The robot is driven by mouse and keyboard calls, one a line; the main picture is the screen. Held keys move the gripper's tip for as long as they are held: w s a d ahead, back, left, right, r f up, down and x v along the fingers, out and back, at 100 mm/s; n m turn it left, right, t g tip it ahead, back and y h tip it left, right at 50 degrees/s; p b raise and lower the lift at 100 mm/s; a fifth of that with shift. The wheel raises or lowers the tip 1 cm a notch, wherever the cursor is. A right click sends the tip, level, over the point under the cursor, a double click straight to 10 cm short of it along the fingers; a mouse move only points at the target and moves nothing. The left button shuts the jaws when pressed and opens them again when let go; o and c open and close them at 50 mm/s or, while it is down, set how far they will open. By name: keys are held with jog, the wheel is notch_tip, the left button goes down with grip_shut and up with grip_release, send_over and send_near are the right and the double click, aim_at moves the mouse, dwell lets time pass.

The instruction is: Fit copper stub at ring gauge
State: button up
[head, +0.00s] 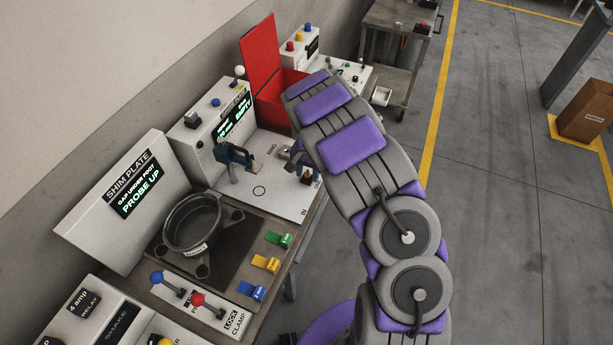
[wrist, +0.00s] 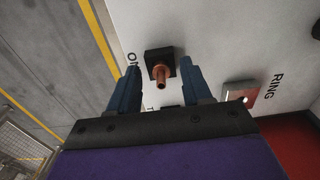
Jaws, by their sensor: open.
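The copper stub (wrist: 161,78) stands in a small black square block on the white panel in the wrist view. My gripper (wrist: 160,66) is open, with one blue finger on each side of the stub and block. I cannot tell whether the fingers touch them. A small metallic block with a red edge (wrist: 240,95) lies to the right, beside the RING label. In the head view my gripper (head: 298,156) is over the right part of the white bench panel, and my arm partly hides that area.
An open red bin (head: 265,45) stands behind the panel. A blue clamp-like fixture (head: 234,157) rises left of my gripper. A shim plate station with a round dark pot (head: 192,222) is nearer. Open floor lies right of the bench.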

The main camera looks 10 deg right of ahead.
aim_at(308, 171)
jog(key=shift+d, duration=0.25)
jog(key=shift+a, duration=0.1)
jog(key=shift+c, duration=0.4)
jog(key=shift+c, duration=0.8)
grip_shut()
jog(key=shift+r, duration=0.1)
jog(key=shift+r+p, duration=1.3)
jog(key=shift+r, duration=1.6)
